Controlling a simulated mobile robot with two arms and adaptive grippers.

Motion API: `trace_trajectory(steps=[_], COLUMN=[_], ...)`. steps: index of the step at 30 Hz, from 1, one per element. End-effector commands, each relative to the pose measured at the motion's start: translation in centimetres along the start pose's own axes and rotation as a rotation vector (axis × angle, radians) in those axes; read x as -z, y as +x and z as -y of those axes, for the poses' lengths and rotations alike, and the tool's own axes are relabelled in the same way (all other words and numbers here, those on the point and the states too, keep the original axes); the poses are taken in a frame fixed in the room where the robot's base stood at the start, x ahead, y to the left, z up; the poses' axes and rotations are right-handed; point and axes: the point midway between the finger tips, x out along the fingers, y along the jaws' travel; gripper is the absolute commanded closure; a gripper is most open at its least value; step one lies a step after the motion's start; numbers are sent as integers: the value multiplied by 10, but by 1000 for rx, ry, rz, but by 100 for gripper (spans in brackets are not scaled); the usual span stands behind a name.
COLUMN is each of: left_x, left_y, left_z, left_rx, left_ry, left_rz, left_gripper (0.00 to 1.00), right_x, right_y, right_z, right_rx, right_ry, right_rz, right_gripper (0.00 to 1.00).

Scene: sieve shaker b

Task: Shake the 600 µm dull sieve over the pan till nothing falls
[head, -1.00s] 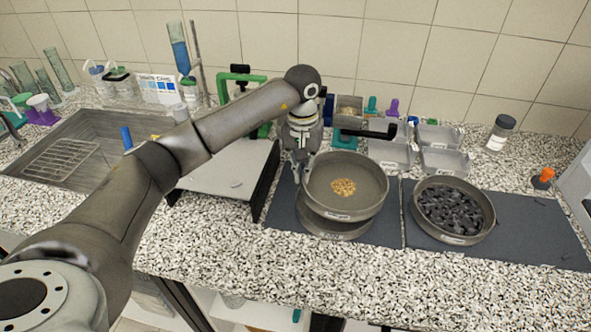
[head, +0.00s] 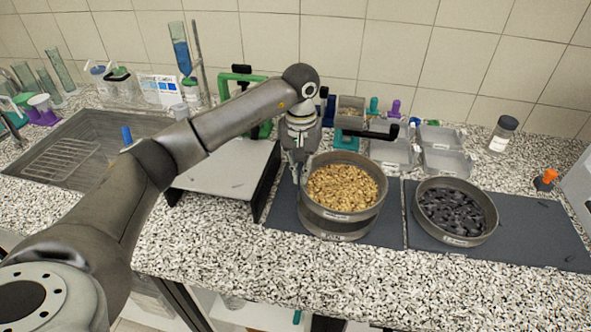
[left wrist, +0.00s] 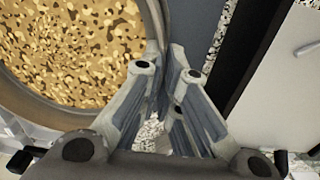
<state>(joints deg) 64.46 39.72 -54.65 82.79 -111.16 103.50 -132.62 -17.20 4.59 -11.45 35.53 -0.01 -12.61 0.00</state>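A round grey metal sieve (head: 376,205) holds a broad layer of golden grains (head: 342,187) and sits over the pan (head: 322,230), whose lower wall shows beneath it. Whether the two touch is hard to tell. The label on the sieve is too small to read. My left gripper (head: 301,178) is at the sieve's left-back rim. In the left wrist view my left gripper (left wrist: 168,75) is closed around the rim, with the grains (left wrist: 75,45) to its left. My right gripper is out of view.
A second round sieve (head: 489,226) with dark lumps stands to the right on a dark mat (head: 545,235). Clear trays (head: 440,160) and a lidded jar (head: 502,134) stand behind. A grey plate (head: 225,170) and a metal sink (head: 80,140) lie left.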

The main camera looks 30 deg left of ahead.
Motion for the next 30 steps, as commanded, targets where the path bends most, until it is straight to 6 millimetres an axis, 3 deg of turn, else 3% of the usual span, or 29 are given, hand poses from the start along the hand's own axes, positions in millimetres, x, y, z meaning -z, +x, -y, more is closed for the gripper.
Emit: trace_trajectory(steps=[9,19,26,30], left_x=[2,-4,-3,-1], left_y=[-1,-1,-1,-1], left_z=[-6,18,16,5], left_rx=[-1,-1,-1,-3], left_ry=[0,0,1,2], left_rz=[-2,-2,-2,-3], left_gripper=[100,100,100,100], right_x=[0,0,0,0], right_y=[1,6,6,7], right_z=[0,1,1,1], right_rx=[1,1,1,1], right_ry=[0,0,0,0], right_rz=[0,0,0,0], right_gripper=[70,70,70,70])
